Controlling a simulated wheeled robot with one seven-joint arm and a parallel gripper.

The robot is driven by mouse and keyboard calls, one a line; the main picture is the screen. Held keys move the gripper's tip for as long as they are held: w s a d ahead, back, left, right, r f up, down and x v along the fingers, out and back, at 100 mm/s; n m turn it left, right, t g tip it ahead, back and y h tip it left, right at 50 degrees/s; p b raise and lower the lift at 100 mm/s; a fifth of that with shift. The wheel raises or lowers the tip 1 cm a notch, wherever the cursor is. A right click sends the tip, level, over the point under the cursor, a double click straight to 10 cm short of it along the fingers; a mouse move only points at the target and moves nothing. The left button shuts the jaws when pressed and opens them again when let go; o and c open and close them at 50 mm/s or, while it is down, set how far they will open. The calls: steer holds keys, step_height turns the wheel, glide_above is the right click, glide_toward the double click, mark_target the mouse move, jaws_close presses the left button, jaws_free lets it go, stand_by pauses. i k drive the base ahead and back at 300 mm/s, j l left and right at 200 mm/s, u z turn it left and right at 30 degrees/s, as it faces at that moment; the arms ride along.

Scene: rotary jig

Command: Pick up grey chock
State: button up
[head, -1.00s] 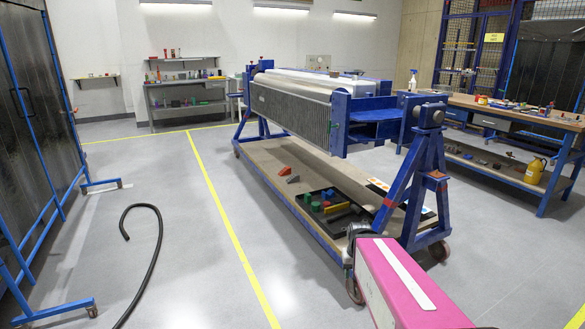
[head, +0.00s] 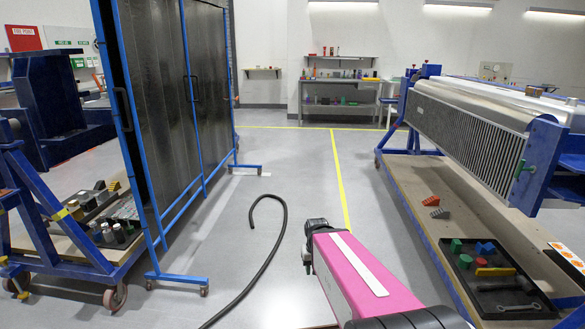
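The grey chock (head: 440,213) is a small dark grey wedge in the head view. It lies on the wooden lower deck (head: 408,197) of the blue rotary jig at right. It sits just in front of an orange-red chock (head: 431,201), close beside it. My pink arm reaches up from the bottom of the picture, left of the deck, and ends in a black joint. The arm's end is well to the left of the chock and apart from it. My gripper's fingers do not show.
A black tray (head: 463,287) with coloured pieces and a wrench stands on the deck nearer me. A black hose (head: 273,255) lies on the floor at left of my arm. Blue-framed dark screens (head: 177,110) and another blue jig (head: 70,265) stand left.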

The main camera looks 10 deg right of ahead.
mark_target(444, 213)
steer(key=i+j+z, duration=0.15)
steer(key=i, duration=0.3)
steer(key=i+j+z, duration=0.15)
steer(key=i, duration=0.35)
steer(key=i+z, duration=0.2)
steer(key=z, duration=0.25)
steer(key=i+z, duration=0.25)
steer(key=z, duration=0.2)
steer(key=i+j+z, duration=0.15)
steer(key=z, duration=0.3)
steer(key=i+j+z, duration=0.2)
steer(key=z, duration=0.2)
steer(key=i+j+z, duration=0.15)
steer(key=z, duration=0.25)
steer(key=i+j+z, duration=0.4)
steer(key=j+z, duration=0.15)
steer(key=z, duration=0.25)
steer(key=i+j+z, duration=0.2)
steer(key=j+z, duration=0.2)
